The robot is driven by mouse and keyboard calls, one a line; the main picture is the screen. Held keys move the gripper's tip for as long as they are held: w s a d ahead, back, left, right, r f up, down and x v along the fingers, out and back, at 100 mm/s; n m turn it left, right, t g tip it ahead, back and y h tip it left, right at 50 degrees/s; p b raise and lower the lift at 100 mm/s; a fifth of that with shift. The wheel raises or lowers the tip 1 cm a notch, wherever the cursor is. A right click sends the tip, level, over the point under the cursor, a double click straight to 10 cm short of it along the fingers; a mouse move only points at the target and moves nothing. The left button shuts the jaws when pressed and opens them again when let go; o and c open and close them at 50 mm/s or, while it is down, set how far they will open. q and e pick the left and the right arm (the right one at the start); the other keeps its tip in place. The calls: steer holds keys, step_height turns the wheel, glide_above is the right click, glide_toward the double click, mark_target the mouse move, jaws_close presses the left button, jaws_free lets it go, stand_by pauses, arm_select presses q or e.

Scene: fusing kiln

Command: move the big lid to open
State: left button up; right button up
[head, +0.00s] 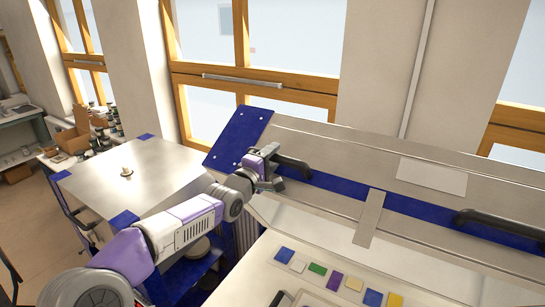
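The big lid (335,155) is a wide silver metal panel with a blue band and blue left end, across the right half of the head view. It has a black handle (293,165) near its left end and another black handle (500,222) at the right. My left gripper (275,178) is at the left handle, by its left end. Its fingertips are small and partly hidden, so I cannot tell whether they are closed on the handle. My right gripper is not in view.
A white surface with several coloured squares (333,281) lies in front of the lid. A metal-topped blue-cornered table (150,178) stands left, with a small knob-like object on it. A cluttered bench with boxes (72,140) is at far left. Windows are behind.

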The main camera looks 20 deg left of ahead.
arm_select(q)
steer(key=shift+o, duration=0.4)
steer(key=shift+s+a, duration=0.1)
steer(key=shift+s, duration=0.15)
steer(key=v, duration=0.7)
steer(key=shift+b, duration=0.3)
steer(key=shift+f, duration=0.1)
